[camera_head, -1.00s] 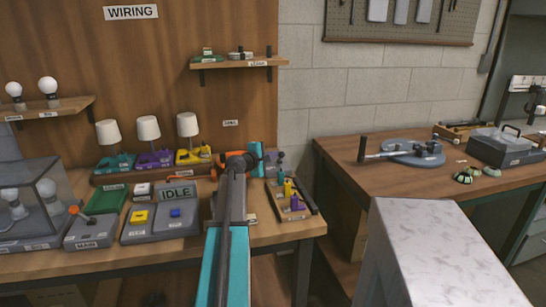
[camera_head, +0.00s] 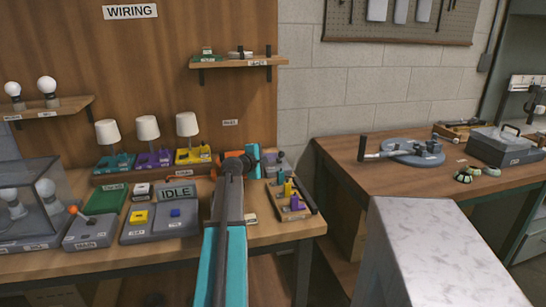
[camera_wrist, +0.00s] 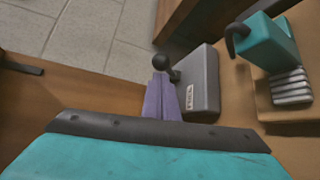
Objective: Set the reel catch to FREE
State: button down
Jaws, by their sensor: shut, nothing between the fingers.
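A grey box with a pale label (camera_wrist: 203,85) and a short black lever with a round ball knob (camera_wrist: 160,62) shows in the wrist view. It looks like the reel catch; its label is too blurred to read. The knob sticks out at the box's left side. My gripper (camera_wrist: 162,78) is shut, its purple-grey fingers together, with the tips just below the knob and beside the box's left edge. I cannot tell whether they touch the lever.
A teal part with a dark hook (camera_wrist: 268,45) stands close to the right in the wrist view, above grey ribs. In the head view, a tray with coloured parts (camera_head: 305,211) lies right of my arm. The control panel marked IDLE (camera_head: 177,192) is to the left.

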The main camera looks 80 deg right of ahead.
jog(key=v, duration=1.2)
jog(key=shift+a+r, duration=0.15)
jog(key=shift+w, duration=0.15)
jog(key=shift+r, duration=0.15)
